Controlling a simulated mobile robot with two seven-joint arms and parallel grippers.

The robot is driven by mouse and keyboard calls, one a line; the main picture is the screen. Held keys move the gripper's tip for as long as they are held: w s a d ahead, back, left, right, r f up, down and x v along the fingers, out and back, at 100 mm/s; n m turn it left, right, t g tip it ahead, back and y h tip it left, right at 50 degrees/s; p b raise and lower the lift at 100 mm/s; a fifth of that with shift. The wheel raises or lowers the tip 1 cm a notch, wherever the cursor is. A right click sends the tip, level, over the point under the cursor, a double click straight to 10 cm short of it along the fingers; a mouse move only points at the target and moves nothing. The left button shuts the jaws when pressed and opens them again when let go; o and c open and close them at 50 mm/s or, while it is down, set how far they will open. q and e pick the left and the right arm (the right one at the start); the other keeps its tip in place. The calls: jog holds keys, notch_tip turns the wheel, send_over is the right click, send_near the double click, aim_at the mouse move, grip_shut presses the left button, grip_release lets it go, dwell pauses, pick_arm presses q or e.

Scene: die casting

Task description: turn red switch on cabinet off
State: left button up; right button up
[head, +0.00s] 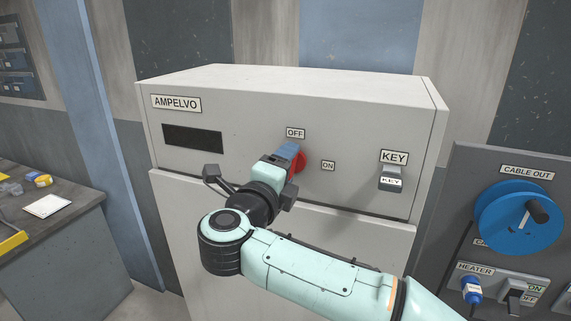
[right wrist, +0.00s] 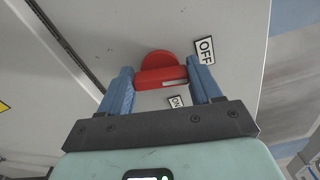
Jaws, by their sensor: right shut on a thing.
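The red switch (head: 300,161) is on the front of the pale grey cabinet (head: 240,90), between the OFF label (head: 295,133) above it and the ON label (head: 328,166) to its right. My right gripper (head: 286,153) is at the switch and partly hides it. In the right wrist view, its two blue fingers stand on either side of the red switch handle (right wrist: 160,72), shut on it. A pale mark shows on the handle's right part. I cannot tell which label the switch points to. My left gripper is not in view.
A KEY switch (head: 391,181) is on the cabinet's right side and a dark display (head: 192,138) on its left. A grey panel with a blue cable reel (head: 510,225) stands at the right. A workbench (head: 60,240) stands at the left.

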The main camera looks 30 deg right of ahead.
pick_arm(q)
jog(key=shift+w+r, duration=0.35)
pick_arm(e)
jog(key=shift+f+n, duration=0.1)
jog(key=shift+n, duration=0.9)
jog(key=o, duration=1.1)
jog(key=shift+c, duration=0.2)
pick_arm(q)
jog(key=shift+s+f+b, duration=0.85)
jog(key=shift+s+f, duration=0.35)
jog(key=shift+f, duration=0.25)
pick_arm(e)
jog(key=v, duration=1.3)
jog(key=shift+a, duration=0.2)
jog(key=shift+s, duration=0.1)
